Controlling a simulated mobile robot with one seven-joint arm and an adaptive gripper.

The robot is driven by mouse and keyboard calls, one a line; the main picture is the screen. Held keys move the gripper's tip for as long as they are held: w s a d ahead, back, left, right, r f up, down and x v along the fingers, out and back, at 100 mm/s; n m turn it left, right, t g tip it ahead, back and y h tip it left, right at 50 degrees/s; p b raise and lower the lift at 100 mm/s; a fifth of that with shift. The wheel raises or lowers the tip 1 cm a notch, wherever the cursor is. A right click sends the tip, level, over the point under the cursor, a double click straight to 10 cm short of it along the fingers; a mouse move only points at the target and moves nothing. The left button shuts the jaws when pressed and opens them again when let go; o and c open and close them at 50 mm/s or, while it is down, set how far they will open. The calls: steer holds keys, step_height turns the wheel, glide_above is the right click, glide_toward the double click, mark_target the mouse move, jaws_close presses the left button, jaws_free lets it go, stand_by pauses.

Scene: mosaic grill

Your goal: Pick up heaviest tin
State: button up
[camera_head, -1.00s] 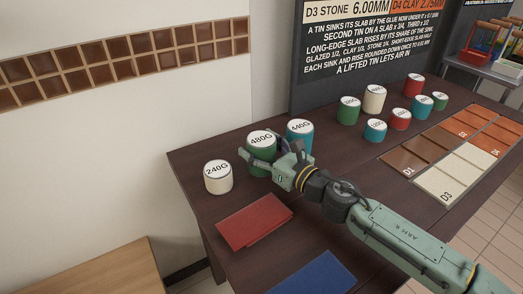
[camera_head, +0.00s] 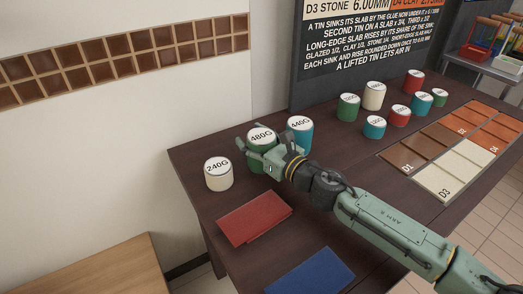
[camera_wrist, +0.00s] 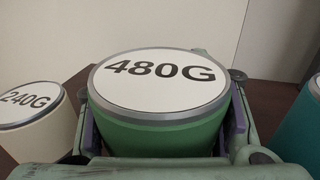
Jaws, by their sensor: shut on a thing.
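The green tin marked 480G (camera_head: 262,137) stands on the dark table between two other tins. It also fills the middle of the wrist view (camera_wrist: 160,85), its white lid facing up. My gripper (camera_head: 260,154) is shut on this tin, with a finger on each side of its body. The cream tin marked 240G (camera_head: 218,175) stands to its left, and shows at the left edge of the wrist view (camera_wrist: 30,120). The teal tin marked 440G (camera_head: 301,132) stands behind and to the right, partly hidden by my gripper. I cannot tell whether the 480G tin is clear of the tabletop.
Several smaller tins, including a cream one (camera_head: 374,96), stand farther right by the dark text board (camera_head: 360,50). Brown, cream and orange slabs lie at the right. A red mat (camera_head: 254,218) and a blue mat (camera_head: 312,272) lie in front on the table (camera_head: 205,205).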

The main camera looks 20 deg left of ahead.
steer(key=c, duration=0.6)
steer(key=shift+r, duration=0.1)
steer(key=shift+c, duration=0.2)
